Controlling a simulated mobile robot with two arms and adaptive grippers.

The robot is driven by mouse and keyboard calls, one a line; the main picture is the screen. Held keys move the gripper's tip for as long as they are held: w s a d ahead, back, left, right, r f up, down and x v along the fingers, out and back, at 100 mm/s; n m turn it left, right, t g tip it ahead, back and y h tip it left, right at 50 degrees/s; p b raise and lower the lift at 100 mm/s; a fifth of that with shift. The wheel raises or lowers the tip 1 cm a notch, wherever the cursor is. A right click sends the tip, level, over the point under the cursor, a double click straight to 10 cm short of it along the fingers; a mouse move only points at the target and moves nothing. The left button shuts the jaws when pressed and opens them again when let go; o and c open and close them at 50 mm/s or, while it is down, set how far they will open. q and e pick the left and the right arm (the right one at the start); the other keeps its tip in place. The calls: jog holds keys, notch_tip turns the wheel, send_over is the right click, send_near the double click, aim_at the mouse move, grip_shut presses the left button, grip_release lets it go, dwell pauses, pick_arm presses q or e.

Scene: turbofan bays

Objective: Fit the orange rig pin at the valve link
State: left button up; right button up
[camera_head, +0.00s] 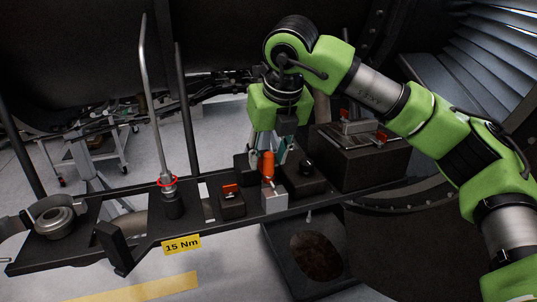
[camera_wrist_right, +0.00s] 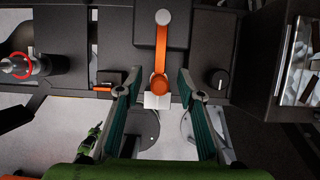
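The orange rig pin (camera_head: 268,163) stands at a small silver block (camera_head: 274,199) on the dark tool rail. In the right wrist view, an orange strip (camera_wrist_right: 161,50) runs from a pale round end to a round orange knob (camera_wrist_right: 159,85) beside the pale block (camera_wrist_right: 157,101). My right gripper (camera_head: 268,148) points down above the rail. In its wrist view its teal-padded fingers (camera_wrist_right: 157,95) are apart, one on each side of the knob, with gaps visible. My left gripper is not recognisable in either view. I cannot pick out the valve link.
The rail carries a black block with a red item (camera_head: 231,203), a tall metal tool with a red ring (camera_head: 167,183), a round grey part (camera_head: 55,217) and a "15 Nm" label (camera_head: 181,245). A dark box (camera_head: 360,160) stands right. A cart (camera_head: 100,145) is behind.

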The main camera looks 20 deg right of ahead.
jog(key=shift+r, duration=0.15)
jog(key=v, duration=1.1)
jog(key=shift+s+r, duration=0.2)
jog(key=shift+r, duration=0.15)
dwell(0.6)
jog(key=shift+o, duration=0.6)
jog(key=shift+a, duration=0.1)
